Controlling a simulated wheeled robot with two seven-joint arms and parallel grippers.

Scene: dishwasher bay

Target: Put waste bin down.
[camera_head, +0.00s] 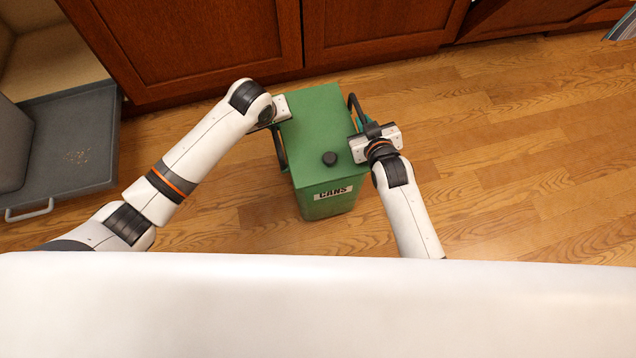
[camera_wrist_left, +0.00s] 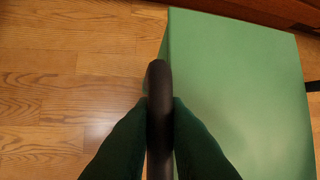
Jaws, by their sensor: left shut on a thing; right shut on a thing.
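The waste bin (camera_head: 315,115) is a green box with a black knob on its lid and a "CANS" label on its front. It stands upright between my two arms in the head view. My left gripper (camera_head: 279,128) is at the bin's left side, shut on its dark side handle. In the left wrist view, the two dark fingers (camera_wrist_left: 160,125) close on the black handle (camera_wrist_left: 158,85), beside the bin's green top (camera_wrist_left: 235,80). My right gripper (camera_head: 357,129) is at the bin's right side, shut on the other handle (camera_head: 355,106). I cannot tell whether the bin's base touches the floor.
Brown wooden cabinets (camera_head: 200,45) run along the back, close behind the bin. A grey pulled-out tray (camera_head: 75,150) with a handle lies at the left. The wooden floor (camera_head: 520,170) is clear at the right. A partly seen object (camera_head: 622,28) is at the top right.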

